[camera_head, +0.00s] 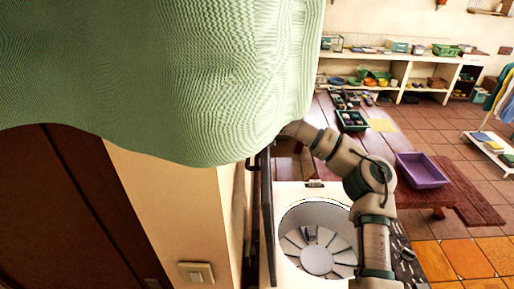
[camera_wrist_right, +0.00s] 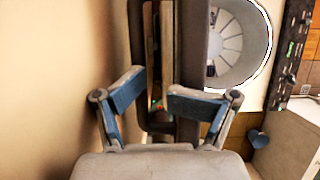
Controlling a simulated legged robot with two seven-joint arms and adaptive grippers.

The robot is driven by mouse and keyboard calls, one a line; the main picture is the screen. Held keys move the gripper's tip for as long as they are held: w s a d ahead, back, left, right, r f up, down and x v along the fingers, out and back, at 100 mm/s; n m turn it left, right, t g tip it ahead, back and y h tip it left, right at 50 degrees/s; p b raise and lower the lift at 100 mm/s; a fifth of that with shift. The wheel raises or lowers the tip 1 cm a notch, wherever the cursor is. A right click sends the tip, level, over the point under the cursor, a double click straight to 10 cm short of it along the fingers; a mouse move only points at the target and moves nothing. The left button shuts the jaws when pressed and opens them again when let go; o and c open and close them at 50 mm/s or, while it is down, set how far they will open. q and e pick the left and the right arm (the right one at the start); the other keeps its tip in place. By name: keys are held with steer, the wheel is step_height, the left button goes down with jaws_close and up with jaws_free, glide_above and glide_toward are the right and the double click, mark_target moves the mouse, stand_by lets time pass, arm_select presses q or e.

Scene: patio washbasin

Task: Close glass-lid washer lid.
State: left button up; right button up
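The washer (camera_head: 292,192) stands in the lower middle of the head view, its round drum opening (camera_head: 316,262) uncovered. Its lid (camera_head: 267,215) stands up at the opening's left side, seen nearly edge-on. My right arm reaches up past the drum, and its far end is hidden behind green cloth. In the right wrist view my right gripper (camera_wrist_right: 157,98) has its blue-padded fingers spread apart. The lid's grey frame (camera_wrist_right: 190,60) is in front of and between them; I cannot tell whether they touch. The drum (camera_wrist_right: 240,45) shows at the upper right. My left gripper is not in view.
Green cloth (camera_head: 170,70) fills the upper left of the head view. A wall with a switch (camera_head: 196,272) is close left of the lid. A wooden table with a purple bin (camera_head: 422,170) stands right of the washer. Shelves (camera_head: 400,62) line the back.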

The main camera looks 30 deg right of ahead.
steer(key=shift+o, duration=0.6)
steer(key=shift+w+d+f, duration=0.15)
steer(key=shift+d+f, duration=0.15)
steer(key=shift+f, duration=0.15)
steer(key=shift+w, duration=0.1)
steer(key=c, duration=0.4)
steer(key=shift+a+r, duration=0.1)
steer(key=shift+a, duration=0.15)
steer(key=c, duration=0.4)
steer(key=shift+s+a+r, duration=0.2)
steer(key=shift+s, duration=0.05)
jaws_close()
steer(key=o, duration=0.7)
jaws_free()
steer(key=shift+w, duration=0.1)
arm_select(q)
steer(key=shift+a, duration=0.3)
arm_select(e)
steer(key=shift+d+r, duration=0.1)
steer(key=shift+r, duration=0.15)
